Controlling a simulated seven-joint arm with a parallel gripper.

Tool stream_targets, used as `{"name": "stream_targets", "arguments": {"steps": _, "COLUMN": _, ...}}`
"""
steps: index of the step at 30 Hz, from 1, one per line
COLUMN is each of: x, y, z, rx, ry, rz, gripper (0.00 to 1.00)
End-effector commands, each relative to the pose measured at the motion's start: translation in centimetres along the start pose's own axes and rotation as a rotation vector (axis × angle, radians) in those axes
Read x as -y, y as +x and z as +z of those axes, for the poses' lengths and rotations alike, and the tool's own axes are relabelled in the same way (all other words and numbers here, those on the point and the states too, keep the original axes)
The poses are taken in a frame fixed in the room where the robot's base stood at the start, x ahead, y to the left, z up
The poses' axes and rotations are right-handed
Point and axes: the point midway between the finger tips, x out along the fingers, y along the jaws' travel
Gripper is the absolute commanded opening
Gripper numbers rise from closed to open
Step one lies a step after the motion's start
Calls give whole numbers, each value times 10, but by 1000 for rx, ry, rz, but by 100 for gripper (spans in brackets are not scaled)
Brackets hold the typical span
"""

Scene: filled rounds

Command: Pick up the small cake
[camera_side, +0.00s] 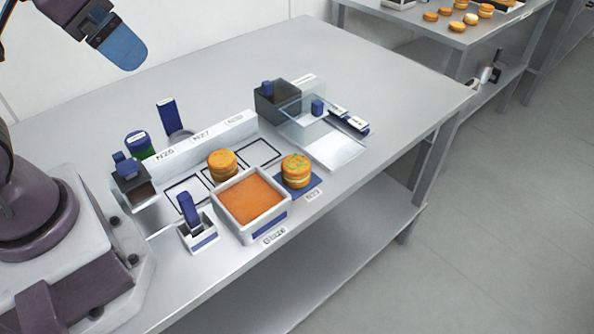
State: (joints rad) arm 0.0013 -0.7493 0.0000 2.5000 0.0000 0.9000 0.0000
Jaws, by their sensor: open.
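A small round layered cake (222,164), golden-brown and plain on top, stands on the white marked tray behind the glaze box. A second small layered cake (296,171) with green bits on top stands on a blue square mat (312,188) to the right of that box. I cannot tell which one the task names. My gripper (122,48), with a blue finger, is open at the upper left, well above the table and far from both cakes. It touches nothing, and its other finger is not clearly visible.
A white box of orange glaze (251,197) stands close to both cakes. A white holder with a blue handle (195,225) is left of it. A clear sloped panel (322,130) and a dark bin (277,103) stand behind right. The table's far right is bare.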

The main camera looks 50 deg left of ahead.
Motion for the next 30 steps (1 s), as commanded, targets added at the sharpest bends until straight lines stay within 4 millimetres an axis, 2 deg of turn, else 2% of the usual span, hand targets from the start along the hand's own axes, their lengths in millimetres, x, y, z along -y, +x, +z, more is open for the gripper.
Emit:
{"name": "stream_targets", "arguments": {"steps": 4, "x": -3, "y": 15, "z": 3, "rx": 77, "ry": 11, "rz": 6, "gripper": 95}}
{"name": "stream_targets", "arguments": {"steps": 7, "x": -6, "y": 33, "z": -3, "rx": 166, "ry": 23, "rz": 13, "gripper": 95}}
{"name": "stream_targets", "arguments": {"steps": 14, "x": -17, "y": 91, "z": -36, "rx": 355, "ry": -64, "rz": 6, "gripper": 95}}
{"name": "stream_targets", "arguments": {"steps": 21, "x": -31, "y": 174, "z": -65, "rx": 494, "ry": -324, "rz": -75, "gripper": 95}}
{"name": "stream_targets", "arguments": {"steps": 30, "x": -46, "y": 277, "z": -84, "rx": 532, "ry": -766, "rz": -232, "gripper": 95}}
